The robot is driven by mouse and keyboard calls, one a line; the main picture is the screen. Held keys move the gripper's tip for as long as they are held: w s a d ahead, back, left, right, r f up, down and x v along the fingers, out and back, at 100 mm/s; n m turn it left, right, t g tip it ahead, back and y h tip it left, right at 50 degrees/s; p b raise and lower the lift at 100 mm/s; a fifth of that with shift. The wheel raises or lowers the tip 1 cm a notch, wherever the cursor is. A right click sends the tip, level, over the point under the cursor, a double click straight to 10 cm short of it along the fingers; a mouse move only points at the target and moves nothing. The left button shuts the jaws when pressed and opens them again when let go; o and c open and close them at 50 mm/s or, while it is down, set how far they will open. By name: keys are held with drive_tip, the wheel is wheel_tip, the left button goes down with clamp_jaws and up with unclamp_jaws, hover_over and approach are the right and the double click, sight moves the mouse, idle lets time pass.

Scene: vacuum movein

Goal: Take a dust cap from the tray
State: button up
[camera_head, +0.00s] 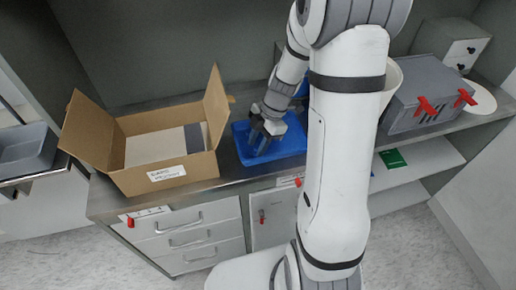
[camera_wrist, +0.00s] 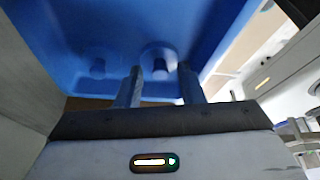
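The blue tray (camera_head: 294,148) lies on the grey counter, and its floor and walls fill much of the wrist view (camera_wrist: 65,28). Two blue dust caps show in it in the wrist view: one round cap with a raised middle (camera_wrist: 159,57) and another to its left (camera_wrist: 99,66). My gripper (camera_head: 262,136) reaches down into the tray. In the wrist view my gripper (camera_wrist: 160,78) has its fingers apart, with the right-hand cap in line with the gap between the fingertips. I cannot tell whether the fingers touch it. In the head view the caps are not clear.
An open cardboard box (camera_head: 165,178) with a white label stands left of the tray. A grey case with red latches (camera_head: 432,95) stands to the right, a white container (camera_head: 390,88) beside it. Drawers (camera_head: 185,238) are below the counter. A grey bin (camera_head: 27,148) is far left.

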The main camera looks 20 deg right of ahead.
clamp_jaws()
